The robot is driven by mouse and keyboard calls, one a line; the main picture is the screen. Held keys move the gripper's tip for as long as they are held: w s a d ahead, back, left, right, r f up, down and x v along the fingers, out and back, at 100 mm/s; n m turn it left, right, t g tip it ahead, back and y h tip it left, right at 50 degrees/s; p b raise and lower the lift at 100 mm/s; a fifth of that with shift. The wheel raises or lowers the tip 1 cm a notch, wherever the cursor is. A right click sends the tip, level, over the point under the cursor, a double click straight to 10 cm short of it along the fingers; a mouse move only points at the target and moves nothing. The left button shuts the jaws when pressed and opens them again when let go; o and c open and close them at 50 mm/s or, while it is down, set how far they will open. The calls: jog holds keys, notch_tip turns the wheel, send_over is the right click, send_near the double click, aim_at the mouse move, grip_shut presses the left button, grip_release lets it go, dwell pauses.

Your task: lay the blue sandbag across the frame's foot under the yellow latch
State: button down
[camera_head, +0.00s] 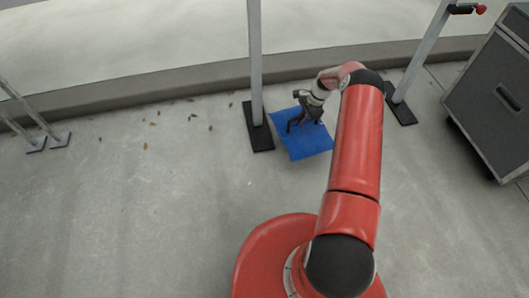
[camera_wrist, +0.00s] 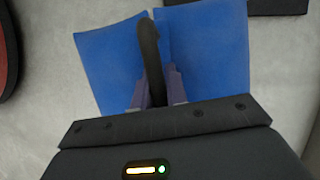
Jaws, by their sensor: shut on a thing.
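The blue sandbag (camera_head: 312,143) is in the head view, just right of the middle post's black foot (camera_head: 262,138). It also shows in the wrist view (camera_wrist: 207,45) as two flat blue halves with a dark handle (camera_wrist: 151,50) between them. My gripper (camera_head: 298,122) is above the bag, and in the wrist view its fingers (camera_wrist: 154,85) are shut on that handle. I cannot tell whether the bag touches the floor. No yellow latch is visible.
A grey wheeled case (camera_head: 492,100) stands at the far right. A low kerb (camera_head: 190,82) runs behind the posts. Thin metal legs (camera_head: 38,128) stand at the far left. The floor at left and front is clear apart from scattered leaves.

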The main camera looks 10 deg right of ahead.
jog(key=shift+w+d+f+m+t, duration=0.2)
jog(key=shift+d+f+m, duration=0.1)
jog(key=shift+d+f, duration=0.15)
jog(key=shift+w+d+f+m+t, duration=0.1)
jog(key=shift+w+d+f+m, duration=0.05)
jog(key=shift+d+f+m, duration=0.2)
jog(key=shift+f, duration=0.2)
jog(key=a+f, duration=0.1)
jog(key=a, duration=0.8)
jog(key=a+f, duration=0.2)
jog(key=a, duration=0.6)
jog(key=shift+a+f+p, duration=0.3)
jog(key=shift+a+p, duration=0.05)
jog(key=shift+p, duration=0.1)
jog(key=shift+f+b, duration=0.6)
jog(key=shift+b, duration=0.1)
jog(key=c, duration=1.8)
grip_release()
jog(key=shift+s+f, duration=0.15)
jog(key=shift+f, duration=0.05)
jog(key=o, duration=0.4)
